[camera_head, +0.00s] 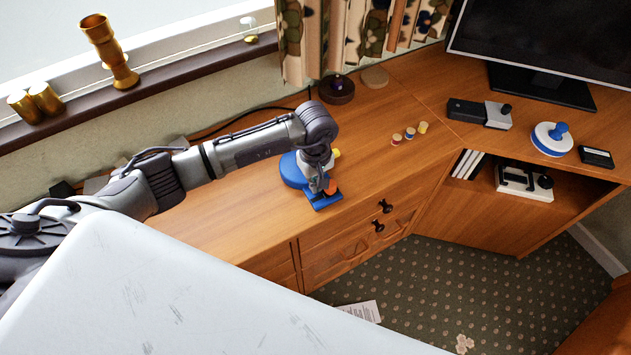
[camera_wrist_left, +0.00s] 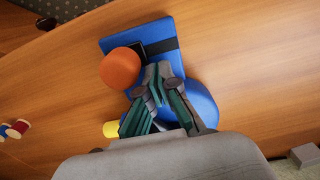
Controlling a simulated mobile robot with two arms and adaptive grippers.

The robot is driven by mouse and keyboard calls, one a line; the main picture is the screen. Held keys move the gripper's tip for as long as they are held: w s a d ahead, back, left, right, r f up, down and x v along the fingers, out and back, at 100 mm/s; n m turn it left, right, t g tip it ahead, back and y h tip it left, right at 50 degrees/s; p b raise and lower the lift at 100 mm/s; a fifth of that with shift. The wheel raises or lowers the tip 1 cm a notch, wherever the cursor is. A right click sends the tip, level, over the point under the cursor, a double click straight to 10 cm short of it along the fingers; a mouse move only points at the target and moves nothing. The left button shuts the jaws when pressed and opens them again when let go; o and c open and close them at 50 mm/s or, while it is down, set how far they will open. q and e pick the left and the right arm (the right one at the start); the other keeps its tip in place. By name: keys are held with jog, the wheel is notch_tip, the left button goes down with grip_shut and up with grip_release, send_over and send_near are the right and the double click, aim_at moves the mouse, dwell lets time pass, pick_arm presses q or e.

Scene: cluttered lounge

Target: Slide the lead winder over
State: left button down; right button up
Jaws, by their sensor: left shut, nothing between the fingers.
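The blue device that I take for the lead winder (camera_head: 291,170) sits on the wooden cabinet top. It has a round blue body, a flat blue plate with a dark band towards the front edge, an orange ball knob and a yellow part. In the left wrist view its plate (camera_wrist_left: 166,33) and orange knob (camera_wrist_left: 121,68) show beyond the fingers. My left gripper (camera_head: 321,186) is shut and empty, pointing down over the device beside the orange knob. The fingertips (camera_wrist_left: 157,84) overlap the plate in the wrist view; I cannot tell whether they touch it. The gripper hides part of the round body.
Several small spools (camera_head: 410,134) lie to the right on the cabinet top (camera_head: 370,160). A dark round holder (camera_head: 336,90) stands behind. A black-and-silver device (camera_head: 480,113) and a white-and-blue round one (camera_head: 552,138) sit by the monitor (camera_head: 550,40). Wood right of the device is clear.

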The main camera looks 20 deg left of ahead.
pick_arm(q)
jog(key=w+a+b, duration=0.4)
jog(key=a+b, duration=0.1)
jog(key=w+a+b, duration=0.2)
jog(key=shift+a+f+b, duration=0.2)
jog(key=shift+a+b, duration=0.1)
jog(key=shift+b, duration=0.1)
jog(key=shift+w+a+r, duration=0.15)
jog(key=shift+r, duration=0.1)
pick_arm(e)
notch_tip(320, 180, down, 8)
pick_arm(q)
jog(key=shift+r, duration=0.1)
pick_arm(e)
jog(key=shift+d, duration=0.1)
pick_arm(q)
jog(key=shift+r, duration=0.2)
notch_tip(320, 180, up, 8)
jog(key=p, duration=0.5)
jog(key=shift+r, duration=0.2)
jog(key=shift+r+p, duration=0.35)
jog(key=shift+r, duration=0.05)
pick_arm(e)
jog(key=r, duration=0.2)
jog(key=a+r, duration=0.1)
jog(key=r, duration=0.2)
jog(key=shift+s+a+r, duration=0.15)
jog(key=shift+a+r, duration=0.15)
jog(key=shift+a, duration=0.05)
